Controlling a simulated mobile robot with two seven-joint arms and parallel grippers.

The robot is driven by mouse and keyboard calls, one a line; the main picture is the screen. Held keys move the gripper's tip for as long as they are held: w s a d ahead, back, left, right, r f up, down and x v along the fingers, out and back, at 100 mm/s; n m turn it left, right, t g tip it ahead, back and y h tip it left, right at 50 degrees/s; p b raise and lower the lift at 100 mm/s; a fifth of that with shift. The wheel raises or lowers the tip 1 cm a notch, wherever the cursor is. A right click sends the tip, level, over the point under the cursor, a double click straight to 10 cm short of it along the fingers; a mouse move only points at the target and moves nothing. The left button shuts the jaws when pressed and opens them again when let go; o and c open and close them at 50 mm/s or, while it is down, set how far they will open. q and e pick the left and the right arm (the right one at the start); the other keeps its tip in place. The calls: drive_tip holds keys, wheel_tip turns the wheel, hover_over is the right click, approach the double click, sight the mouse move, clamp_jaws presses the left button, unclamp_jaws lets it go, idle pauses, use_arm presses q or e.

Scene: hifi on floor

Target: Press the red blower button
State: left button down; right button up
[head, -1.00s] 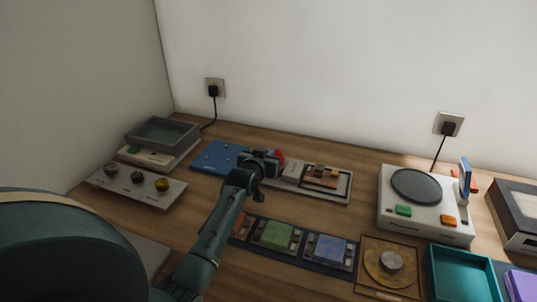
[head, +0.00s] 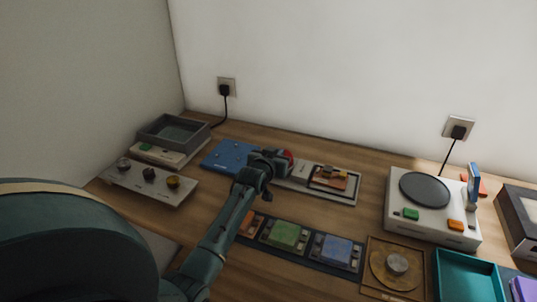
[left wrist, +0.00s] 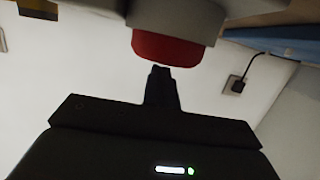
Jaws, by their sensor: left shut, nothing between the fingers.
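The red blower button (head: 289,156) shows as a small red patch just beyond my left gripper (head: 280,163) in the head view; the gripper hides most of it. In the left wrist view the red button (left wrist: 168,47) is a rounded cap on a pale housing at the top of the picture. The shut fingertips of my left gripper (left wrist: 161,70) are right by its face. I cannot tell whether they touch it. The fingers hold nothing. My right gripper is not in view.
Right of the gripper lies a pale tray (head: 347,199) with an orange piece. A blue board (head: 228,156) lies left. Colored modules (head: 287,234) sit in front. A white turntable unit (head: 432,228) stands right, a knob panel (head: 150,186) left. The wall is behind.

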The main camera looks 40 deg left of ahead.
use_arm(q)
wheel_tip(320, 180, up, 4)
drive_tip(key=shift+w+f+p, duration=0.1)
drive_tip(key=shift+f+p, duration=0.15)
drive_tip(key=shift+p, duration=0.5)
drive_tip(key=shift+s+d+f+b, duration=0.15)
drive_tip(key=shift+s+f+b, duration=0.15)
drive_tip(key=shift+s, duration=0.2)
drive_tip(key=shift+s+d+f+b, duration=0.15)
drive_tip(key=shift+s+f+b, duration=0.1)
drive_tip(key=shift+s, duration=0.25)
drive_tip(key=v, duration=0.8)
drive_tip(key=shift+r, duration=0.2)
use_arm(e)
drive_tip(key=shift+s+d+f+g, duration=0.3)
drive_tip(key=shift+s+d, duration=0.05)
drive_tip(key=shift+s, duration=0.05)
use_arm(q)
drive_tip(key=b, duration=0.3)
drive_tip(key=r+b, duration=0.1)
drive_tip(key=b, duration=0.2)
drive_tip(key=shift+w+r, duration=0.2)
drive_tip(key=shift+r, duration=0.15)
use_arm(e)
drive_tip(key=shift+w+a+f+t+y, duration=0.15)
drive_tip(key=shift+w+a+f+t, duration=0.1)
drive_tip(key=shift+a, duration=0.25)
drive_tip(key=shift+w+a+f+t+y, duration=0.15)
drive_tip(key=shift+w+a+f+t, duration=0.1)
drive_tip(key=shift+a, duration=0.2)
